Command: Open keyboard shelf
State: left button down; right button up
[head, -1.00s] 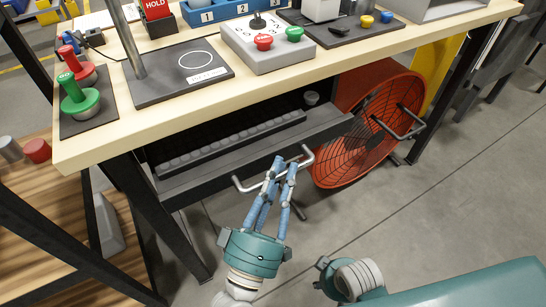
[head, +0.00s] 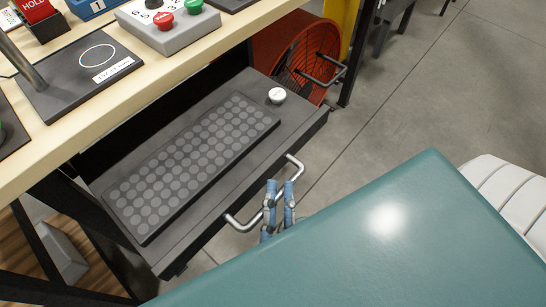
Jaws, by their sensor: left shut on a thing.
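The keyboard shelf (head: 222,212) is a dark grey tray under the workbench, and it stands pulled well out. A black keyboard with round grey keys (head: 190,160) lies on it. A bent metal handle (head: 243,222) is on its front edge. My left gripper (head: 279,190) has its blue fingers shut on the handle, near its middle. The gripper's base is hidden behind my teal arm cover. My right gripper is not in view.
A small round white-topped object (head: 277,95) sits on the shelf's right end. The wooden workbench top (head: 120,100) carries a button box (head: 168,25) and a black stand. A red fan (head: 300,60) stands on the floor behind the shelf.

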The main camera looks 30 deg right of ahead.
pick_arm(q)
jog(key=c, duration=1.9)
grip_release()
jog(key=shift+a, duration=0.1)
jog(key=v, duration=0.7)
jog(key=shift+s, duration=0.25)
jog(key=shift+a+f, duration=0.1)
jog(key=shift+f, duration=0.05)
